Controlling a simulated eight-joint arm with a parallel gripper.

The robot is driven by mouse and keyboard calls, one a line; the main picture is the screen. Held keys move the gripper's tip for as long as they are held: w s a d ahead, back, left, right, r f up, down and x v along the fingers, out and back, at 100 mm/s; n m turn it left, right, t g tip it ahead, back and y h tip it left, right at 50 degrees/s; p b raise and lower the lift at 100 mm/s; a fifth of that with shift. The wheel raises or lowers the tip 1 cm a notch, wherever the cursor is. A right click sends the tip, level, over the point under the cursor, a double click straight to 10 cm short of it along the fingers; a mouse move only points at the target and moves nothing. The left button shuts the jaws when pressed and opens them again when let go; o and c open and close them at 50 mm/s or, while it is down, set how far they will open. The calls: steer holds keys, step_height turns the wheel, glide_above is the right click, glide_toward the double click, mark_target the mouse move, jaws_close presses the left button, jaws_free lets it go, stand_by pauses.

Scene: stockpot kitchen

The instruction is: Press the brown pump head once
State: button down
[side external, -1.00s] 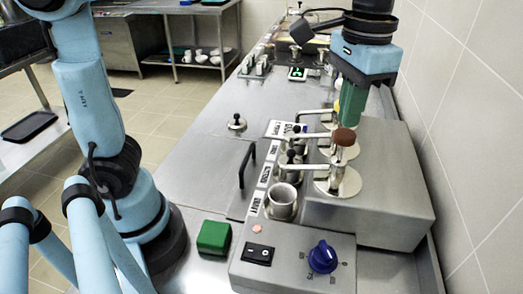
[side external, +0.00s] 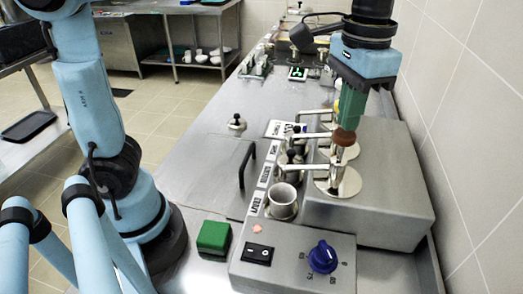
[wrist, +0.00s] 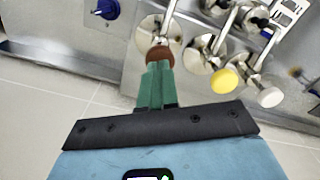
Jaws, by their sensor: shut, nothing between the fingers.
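The brown pump head (side external: 345,137) sits on the nearest metal pump, which rises from a round lid on the steel housing. It also shows in the wrist view (wrist: 159,53). My gripper (side external: 346,124) is shut and empty, with its green fingers pointing down. Its fingertips are right over the brown head and appear to touch its top. In the wrist view the fingertips (wrist: 158,66) overlap the lower edge of the head.
A yellow pump head (wrist: 224,79) and a white one (wrist: 270,97) stand beside it. A metal cup (side external: 283,201) is under the near spout. A blue knob (side external: 322,257), a black switch (side external: 258,253) and a green block (side external: 214,237) are near the front. A tiled wall (side external: 470,150) rises at right.

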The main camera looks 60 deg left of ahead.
mark_target(346, 133)
steer(key=shift+f, duration=2.05)
steer(key=shift+r, duration=2.3)
steer(key=shift+r, duration=2.5)
